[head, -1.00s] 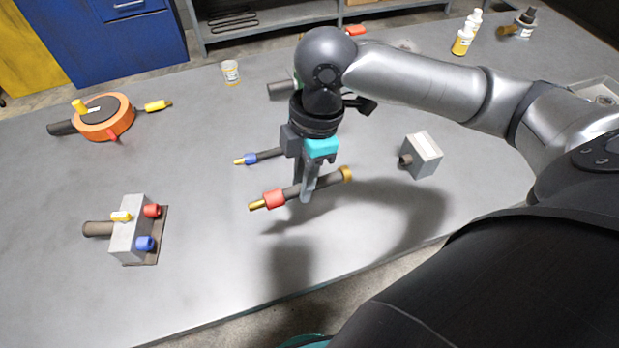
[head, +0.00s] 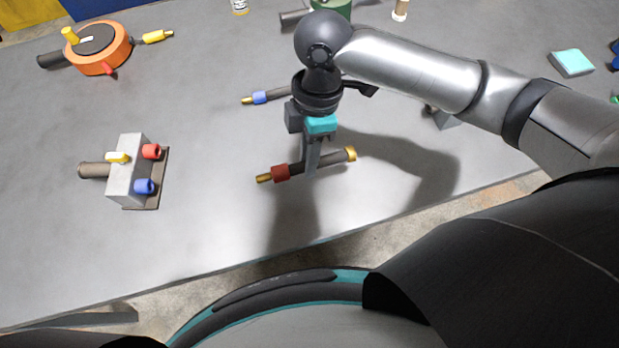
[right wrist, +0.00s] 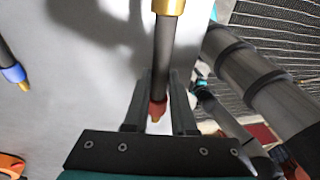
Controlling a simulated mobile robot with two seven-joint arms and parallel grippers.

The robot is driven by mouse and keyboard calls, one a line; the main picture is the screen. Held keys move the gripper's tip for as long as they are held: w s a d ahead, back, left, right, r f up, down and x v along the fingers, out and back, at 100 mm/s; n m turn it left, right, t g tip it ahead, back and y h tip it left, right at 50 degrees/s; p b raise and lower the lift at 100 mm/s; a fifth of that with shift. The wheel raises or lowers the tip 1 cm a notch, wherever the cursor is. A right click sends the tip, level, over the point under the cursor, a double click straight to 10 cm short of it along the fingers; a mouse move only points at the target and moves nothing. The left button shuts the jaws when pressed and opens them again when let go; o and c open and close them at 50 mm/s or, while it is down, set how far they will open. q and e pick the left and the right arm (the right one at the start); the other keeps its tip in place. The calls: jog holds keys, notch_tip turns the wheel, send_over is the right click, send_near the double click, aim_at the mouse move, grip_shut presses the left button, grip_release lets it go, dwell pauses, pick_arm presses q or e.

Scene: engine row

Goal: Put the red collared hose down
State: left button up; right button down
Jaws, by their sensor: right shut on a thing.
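The red collared hose is a dark tube with a red collar (head: 281,172), a brass tip at its left end and a wider brass cap at its right end. My right gripper (head: 312,166) points down and is shut around the hose's dark middle. The hose lies nearly level in the jaws and appears to be above the grey table, with shadow below it. In the right wrist view the hose (right wrist: 163,58) runs between the fingers, its brass cap at the top and red collar near the palm. My left gripper is not in view.
A blue collared hose (head: 259,97) lies behind the gripper. A grey block with red and blue ports (head: 126,172) stands at left, and an orange round unit (head: 99,49) further back. Another grey block (head: 445,119) is partly behind my arm. The table (head: 220,215) is bare left of the hose.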

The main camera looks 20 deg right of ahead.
aim_at(308, 191)
jog(key=x, duration=0.3)
jog(key=w+b+x, duration=0.1)
jog(key=x, duration=0.2)
jog(key=d+x, duration=0.1)
jog(key=x, duration=0.1)
jog(key=shift+w+f+b, duration=0.25)
jog(key=shift+f+b, duration=0.05)
jog(key=shift+f, duration=0.35)
jog(key=shift+f, duration=0.1)
jog(key=shift+f, duration=0.1)
jog(key=c, duration=1)
grip_release()
jog(key=shift+s+d+f, duration=0.1)
jog(key=p+v, duration=0.2)
jog(key=v, duration=1)
jog(key=shift+r, duration=0.35)
